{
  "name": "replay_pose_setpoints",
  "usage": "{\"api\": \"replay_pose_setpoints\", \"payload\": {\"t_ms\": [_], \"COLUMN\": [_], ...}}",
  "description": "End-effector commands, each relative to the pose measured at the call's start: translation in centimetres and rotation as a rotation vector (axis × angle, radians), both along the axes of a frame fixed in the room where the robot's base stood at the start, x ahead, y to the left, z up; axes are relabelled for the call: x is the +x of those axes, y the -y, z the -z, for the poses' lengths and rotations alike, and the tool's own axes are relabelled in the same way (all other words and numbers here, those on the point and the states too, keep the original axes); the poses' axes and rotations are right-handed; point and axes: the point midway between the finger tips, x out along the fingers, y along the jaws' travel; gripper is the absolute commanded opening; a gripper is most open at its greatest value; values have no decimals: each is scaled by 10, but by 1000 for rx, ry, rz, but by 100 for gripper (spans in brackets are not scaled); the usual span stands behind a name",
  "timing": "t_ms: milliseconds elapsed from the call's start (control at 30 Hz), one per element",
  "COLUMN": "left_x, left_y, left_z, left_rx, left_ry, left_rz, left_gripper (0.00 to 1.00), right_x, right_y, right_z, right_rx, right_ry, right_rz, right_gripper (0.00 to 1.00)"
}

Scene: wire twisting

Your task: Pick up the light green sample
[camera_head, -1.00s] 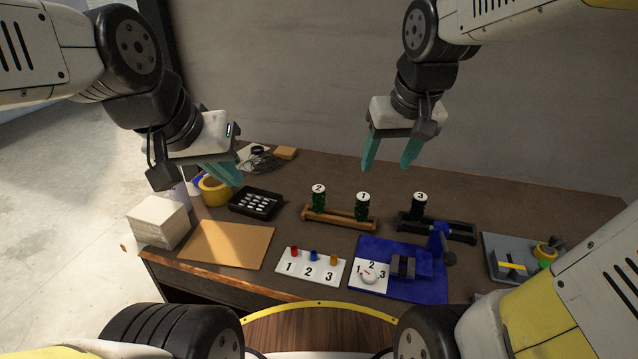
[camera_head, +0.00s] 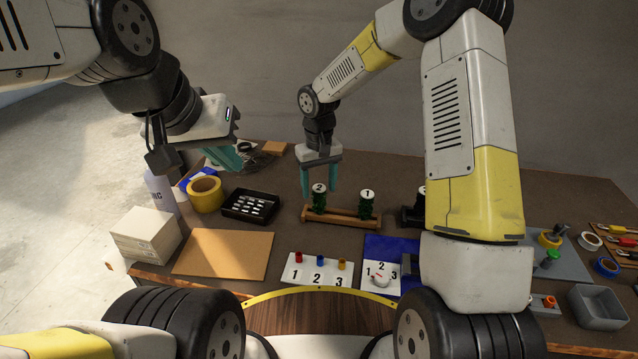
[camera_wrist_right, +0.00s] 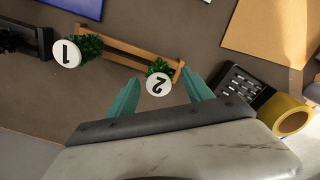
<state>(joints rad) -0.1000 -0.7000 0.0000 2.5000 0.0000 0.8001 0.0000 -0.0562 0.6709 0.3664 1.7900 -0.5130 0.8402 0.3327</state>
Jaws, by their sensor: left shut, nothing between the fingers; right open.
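A green bushy sample with white cap 2 (camera_head: 319,200) stands at the left of a wooden rack (camera_head: 345,218). A similar green sample with cap 1 (camera_head: 366,204) stands at its right. I cannot tell which green is lighter. My right gripper (camera_head: 319,190) is open over sample 2, with its fingers on either side of it in the picture. In the right wrist view, sample 2 (camera_wrist_right: 159,82) shows between the open fingertips and sample 1 (camera_wrist_right: 72,50) lies to the left. My left gripper (camera_head: 228,160) is shut and empty, near the back left of the table.
A black tray (camera_head: 228,213) and yellow tape (camera_head: 206,194) stand left of the rack. A numbered white card (camera_head: 297,277) with small coloured pegs lies in front. A black stand (camera_head: 408,220) with a mostly hidden sample is to the right, behind my right arm.

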Motion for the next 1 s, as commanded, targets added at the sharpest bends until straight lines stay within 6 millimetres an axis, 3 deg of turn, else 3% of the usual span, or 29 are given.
{"api": "replay_pose_setpoints", "payload": {"t_ms": [467, 767, 867, 1000], "left_x": [0, 0, 0, 0], "left_y": [0, 0, 0, 0], "left_z": [0, 0, 0, 0], "left_rx": [0, 0, 0, 0], "left_ry": [0, 0, 0, 0], "left_rz": [0, 0, 0, 0], "left_gripper": [0, 0, 0, 0], "right_x": [6, 6, 6, 6], "right_y": [1, 1, 1, 1], "right_z": [63, 69, 69, 69], "right_rx": [-1, -1, -1, -1], "right_ry": [-3, 0, 0, 0], "right_rz": [0, 1, 1, 1], "right_gripper": [59, 59, 46, 18]}}
